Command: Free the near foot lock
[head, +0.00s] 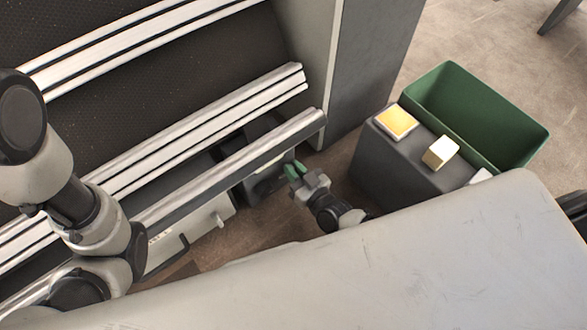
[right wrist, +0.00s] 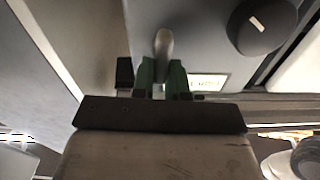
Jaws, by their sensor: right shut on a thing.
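My right gripper (head: 294,171), with green fingers, reaches low beside the conveyor frame, at a dark grey box (head: 262,180) under the end of the near rail. In the right wrist view its green fingers (right wrist: 163,80) are shut around a short, rounded grey lever (right wrist: 163,44), seemingly the foot lock handle. The lever stands out from a grey housing (right wrist: 200,35). In the head view the gripper and rail hide the lever. My left arm shows at the left, but its gripper cannot be made out.
A black knob (right wrist: 262,24) and a pale label (right wrist: 207,82) are near the lever. Silver rails (head: 225,160) run above. A pale surface (head: 430,260) fills the foreground.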

